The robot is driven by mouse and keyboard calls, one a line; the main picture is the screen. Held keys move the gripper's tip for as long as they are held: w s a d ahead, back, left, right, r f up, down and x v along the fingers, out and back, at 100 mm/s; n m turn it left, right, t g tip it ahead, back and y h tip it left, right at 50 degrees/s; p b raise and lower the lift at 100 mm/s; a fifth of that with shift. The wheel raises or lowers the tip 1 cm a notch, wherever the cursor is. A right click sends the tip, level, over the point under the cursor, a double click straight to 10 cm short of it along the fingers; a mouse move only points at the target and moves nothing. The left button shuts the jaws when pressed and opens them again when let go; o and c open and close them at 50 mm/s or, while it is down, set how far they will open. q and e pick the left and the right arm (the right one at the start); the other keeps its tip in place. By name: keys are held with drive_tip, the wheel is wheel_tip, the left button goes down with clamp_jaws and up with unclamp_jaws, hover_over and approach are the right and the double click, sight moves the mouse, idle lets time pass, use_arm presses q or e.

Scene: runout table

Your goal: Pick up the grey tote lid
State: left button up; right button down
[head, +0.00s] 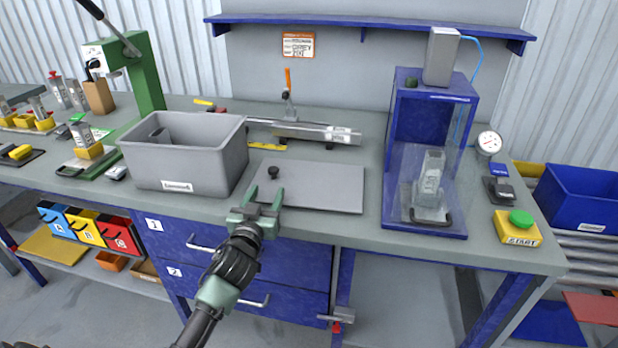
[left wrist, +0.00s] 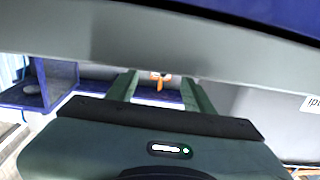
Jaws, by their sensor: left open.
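The grey tote lid (head: 325,186) lies flat on the bench, right of the grey tote, with a small black knob (head: 273,171) near its left end. My left gripper (head: 264,197) is open and empty, with its green fingers pointing away at the lid's front left part, just short of the knob. In the left wrist view its two fingers (left wrist: 160,82) stand apart with nothing between them that I can see gripped. I cannot tell if they touch the lid. My right gripper is not in view.
The grey tote (head: 180,185) stands close on the left. A blue press housing (head: 425,230) stands on the right, beside a green start button (head: 521,219). Drawers (head: 270,253) are below the bench's front edge.

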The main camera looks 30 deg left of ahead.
sight(272, 172)
use_arm(q)
drive_tip(key=shift+w+a, duration=0.15)
drive_tip(key=shift+w, duration=0.25)
drive_tip(key=x, duration=0.2)
drive_tip(key=b+x, duration=0.1)
drive_tip(key=x, duration=0.3)
drive_tip(key=shift+a+r+b, duration=0.35)
drive_tip(key=shift+r+b, duration=0.05)
drive_tip(key=shift+w+a, duration=0.1)
drive_tip(key=shift+w, duration=0.15)
drive_tip(key=shift+r, duration=0.1)
clamp_jaws()
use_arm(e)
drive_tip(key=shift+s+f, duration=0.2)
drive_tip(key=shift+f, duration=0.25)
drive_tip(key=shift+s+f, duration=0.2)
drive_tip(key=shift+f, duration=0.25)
